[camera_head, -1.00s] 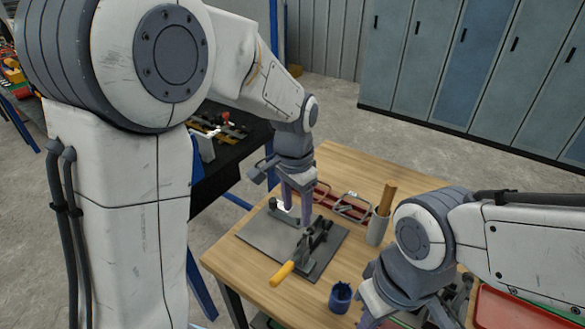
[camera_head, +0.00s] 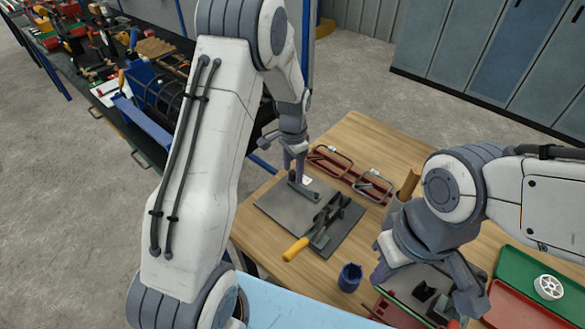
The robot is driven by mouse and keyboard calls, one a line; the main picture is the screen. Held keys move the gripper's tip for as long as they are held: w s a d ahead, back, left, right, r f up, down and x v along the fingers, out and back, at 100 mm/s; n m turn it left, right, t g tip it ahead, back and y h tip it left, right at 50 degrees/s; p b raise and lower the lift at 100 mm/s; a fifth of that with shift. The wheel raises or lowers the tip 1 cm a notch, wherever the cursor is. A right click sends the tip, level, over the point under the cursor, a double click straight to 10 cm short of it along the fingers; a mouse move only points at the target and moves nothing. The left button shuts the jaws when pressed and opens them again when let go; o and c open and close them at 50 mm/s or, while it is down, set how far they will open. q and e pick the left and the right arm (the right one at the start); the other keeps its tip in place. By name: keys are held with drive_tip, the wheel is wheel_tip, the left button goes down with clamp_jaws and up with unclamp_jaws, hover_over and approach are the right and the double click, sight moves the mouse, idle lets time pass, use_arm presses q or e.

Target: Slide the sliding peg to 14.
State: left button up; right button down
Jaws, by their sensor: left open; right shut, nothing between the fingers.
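The grey bending plate (camera_head: 272,205) lies on the wooden table. A low dark block (camera_head: 305,192) sits near its far left edge, with a small white spot beside it. I cannot clearly pick out the sliding peg or read any scale numbers. My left gripper (camera_head: 294,172) points down at the left end of this block, its fingers apart; I cannot tell whether they touch anything. A dark lever tool with a yellow handle (camera_head: 295,249) stands on the plate's right part. My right gripper (camera_head: 381,272) is shut and empty at the near right, its fingertips largely hidden.
A blue cup (camera_head: 349,278) stands in front of the plate. A red rack with metal frames (camera_head: 350,178) lies behind it, and a holder with a wooden stick (camera_head: 409,184) stands to the right. Green (camera_head: 517,268) and red trays are at the right.

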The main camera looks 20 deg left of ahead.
use_arm(q)
drive_tip(key=shift+f, duration=0.3)
clamp_jaws()
drive_tip(key=shift+a, duration=0.1)
idle(1.2)
